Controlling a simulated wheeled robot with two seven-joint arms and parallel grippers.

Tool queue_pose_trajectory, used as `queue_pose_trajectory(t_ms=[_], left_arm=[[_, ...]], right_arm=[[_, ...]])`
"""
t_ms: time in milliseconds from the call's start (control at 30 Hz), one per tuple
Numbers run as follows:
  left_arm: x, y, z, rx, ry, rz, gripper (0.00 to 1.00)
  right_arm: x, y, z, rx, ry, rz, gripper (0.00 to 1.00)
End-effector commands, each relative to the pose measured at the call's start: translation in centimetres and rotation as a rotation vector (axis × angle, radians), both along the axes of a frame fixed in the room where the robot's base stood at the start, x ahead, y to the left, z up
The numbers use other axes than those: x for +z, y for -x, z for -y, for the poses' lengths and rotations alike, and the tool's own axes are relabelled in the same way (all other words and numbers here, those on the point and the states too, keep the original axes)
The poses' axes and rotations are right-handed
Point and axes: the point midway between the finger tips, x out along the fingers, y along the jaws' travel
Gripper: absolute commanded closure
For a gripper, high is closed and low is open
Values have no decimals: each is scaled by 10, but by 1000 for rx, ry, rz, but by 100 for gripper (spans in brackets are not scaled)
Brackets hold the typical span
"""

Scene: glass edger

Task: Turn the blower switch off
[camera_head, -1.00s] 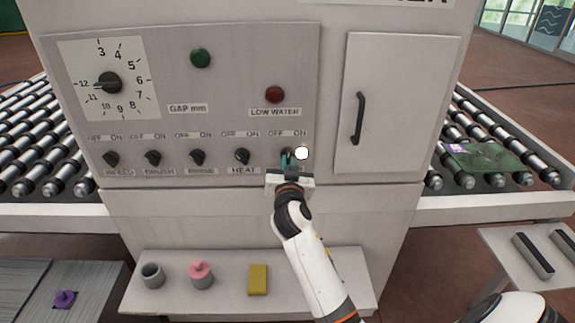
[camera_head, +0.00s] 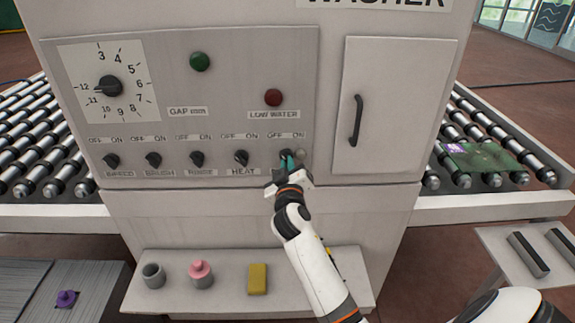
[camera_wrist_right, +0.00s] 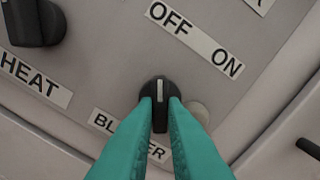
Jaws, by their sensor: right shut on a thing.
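The blower switch is a black knob (camera_head: 285,154) at the right end of the switch row on the washer panel, below its OFF and ON label. My right gripper (camera_head: 287,166) reaches it from below. In the right wrist view the teal fingers (camera_wrist_right: 161,108) are shut on the sides of the knob (camera_wrist_right: 159,88). A round lamp (camera_head: 301,155) just right of the knob is unlit and grey. The fingers partly cover the BLOWER label (camera_wrist_right: 105,123). My left gripper is out of view.
The HEAT knob (camera_head: 241,158) is the nearest neighbour on the left, with more knobs beyond. A cabinet door with a black handle (camera_head: 357,119) is to the right. A shelf (camera_head: 225,283) below holds a yellow block (camera_head: 257,279) and other items.

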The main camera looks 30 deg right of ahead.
Motion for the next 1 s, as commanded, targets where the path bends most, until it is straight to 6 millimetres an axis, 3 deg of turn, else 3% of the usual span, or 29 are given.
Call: queue_pose_trajectory(t_ms=[600,633,733,1000], left_arm=[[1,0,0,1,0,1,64],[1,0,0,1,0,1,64],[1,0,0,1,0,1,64],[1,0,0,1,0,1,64]], right_arm=[[1,0,0,0,36,-20,100],[1,0,0,0,35,-19,84],[1,0,0,0,35,-19,68],[0,0,0,1,33,-19,67]])
